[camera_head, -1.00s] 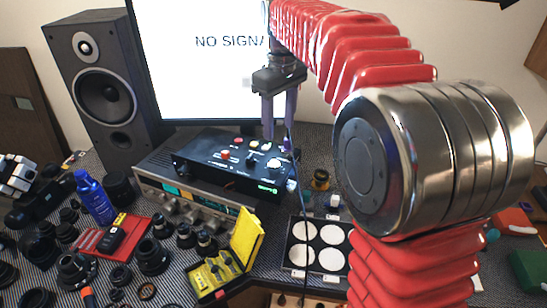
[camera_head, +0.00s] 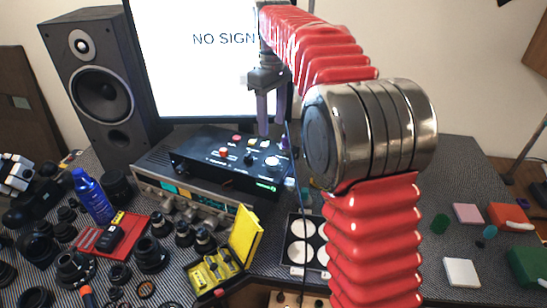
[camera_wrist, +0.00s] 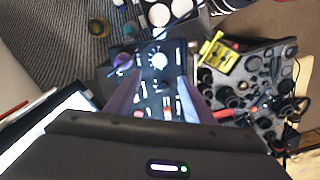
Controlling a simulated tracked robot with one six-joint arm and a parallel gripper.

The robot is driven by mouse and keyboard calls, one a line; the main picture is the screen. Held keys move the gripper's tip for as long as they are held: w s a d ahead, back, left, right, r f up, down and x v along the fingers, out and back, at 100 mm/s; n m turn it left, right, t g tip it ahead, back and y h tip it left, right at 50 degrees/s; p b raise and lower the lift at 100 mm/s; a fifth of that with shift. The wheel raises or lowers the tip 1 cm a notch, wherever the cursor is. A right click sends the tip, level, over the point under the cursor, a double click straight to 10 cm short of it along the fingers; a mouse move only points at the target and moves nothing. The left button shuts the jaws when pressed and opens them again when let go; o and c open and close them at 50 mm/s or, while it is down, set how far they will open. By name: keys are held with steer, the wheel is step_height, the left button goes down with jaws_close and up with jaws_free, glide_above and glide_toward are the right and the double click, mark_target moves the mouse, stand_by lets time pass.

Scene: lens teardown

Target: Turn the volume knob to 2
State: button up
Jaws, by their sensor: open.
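A black control box (camera_head: 215,167) with several small knobs and buttons sits on top of a silver amplifier (camera_head: 155,190). A larger white knob (camera_head: 272,161) is at the right end of its top face. It also shows in the wrist view (camera_wrist: 158,60). I cannot read the labels, so I cannot tell for sure that it is the volume knob, nor its setting. My gripper (camera_head: 272,126) is open and empty, pointing down above the right part of the box, apart from it. In the wrist view, the white knob lies between and beyond the purple fingers (camera_wrist: 157,76).
A monitor (camera_head: 190,60) stands behind the box, close to my gripper. A black speaker (camera_head: 100,85) stands at the left. In front are a yellow case (camera_head: 245,233), lens parts and a tray with white discs (camera_head: 302,228). A thin dark cable hangs near the gripper.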

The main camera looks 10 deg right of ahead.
mark_target(273, 161)
step_height(273, 161, down, 13)
steer(key=shift+f, duration=0.1)
stand_by(0.5)
steer(key=shift+c, duration=0.2)
steer(key=c, duration=0.9)
steer(key=shift+d, duration=0.3)
steer(key=shift+c, duration=0.5)
steer(key=shift+a, duration=0.25)
